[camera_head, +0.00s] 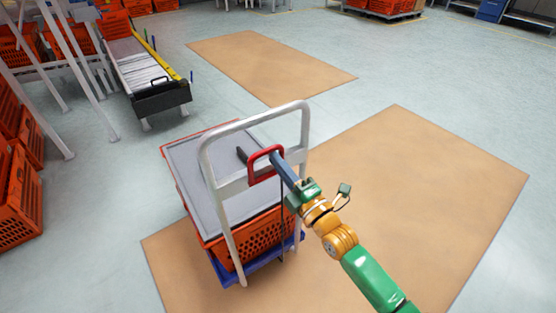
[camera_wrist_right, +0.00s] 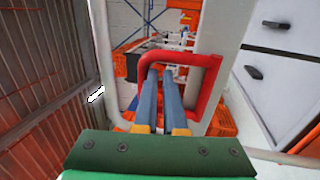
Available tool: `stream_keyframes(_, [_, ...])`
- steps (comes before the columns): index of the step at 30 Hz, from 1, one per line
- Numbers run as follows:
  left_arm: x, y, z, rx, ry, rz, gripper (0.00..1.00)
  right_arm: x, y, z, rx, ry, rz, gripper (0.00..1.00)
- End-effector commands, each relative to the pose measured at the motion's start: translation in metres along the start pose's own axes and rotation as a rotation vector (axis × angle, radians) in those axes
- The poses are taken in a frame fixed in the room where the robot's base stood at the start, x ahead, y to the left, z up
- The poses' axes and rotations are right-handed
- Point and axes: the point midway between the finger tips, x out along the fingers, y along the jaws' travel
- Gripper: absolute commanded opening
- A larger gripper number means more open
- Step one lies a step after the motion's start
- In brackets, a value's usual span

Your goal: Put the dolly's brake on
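The dolly has a blue base (camera_head: 262,262) and a white push handle (camera_head: 238,125). It carries an orange tote (camera_head: 263,238) topped by a grey lid (camera_head: 190,165). A red loop-shaped brake lever (camera_head: 252,166) sits on the handle's crossbar; in the right wrist view the red lever (camera_wrist_right: 208,88) is upright ahead. My right gripper (camera_head: 274,157) is at the lever. In the right wrist view its two blue-grey fingers (camera_wrist_right: 160,72) lie close together, tips within the lever's outline near its top bar. Whether they grip or touch it is unclear. My left gripper is out of view.
The dolly stands partly on a tan floor mat (camera_head: 420,190); another tan mat (camera_head: 270,65) is behind. A conveyor (camera_head: 140,65) is at upper left. Orange totes (camera_head: 18,205) stand along the left edge. The floor on the right is clear.

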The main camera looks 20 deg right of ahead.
Motion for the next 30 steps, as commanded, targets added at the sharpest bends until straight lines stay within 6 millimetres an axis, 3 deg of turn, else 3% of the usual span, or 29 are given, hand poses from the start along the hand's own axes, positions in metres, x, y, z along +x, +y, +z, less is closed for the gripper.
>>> stream_keyframes(1, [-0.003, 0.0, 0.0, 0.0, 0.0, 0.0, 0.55, -0.001, 0.011, 0.001, -0.003, -0.001, 0.026, 0.48])
stream_keyframes(21, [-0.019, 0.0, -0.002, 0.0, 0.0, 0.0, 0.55, -0.067, 0.005, 0.001, -0.002, -0.001, 0.022, 0.48])
stream_keyframes(30, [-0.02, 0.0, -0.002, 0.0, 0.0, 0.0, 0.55, -0.078, 0.005, 0.0, -0.002, 0.001, 0.026, 0.48])
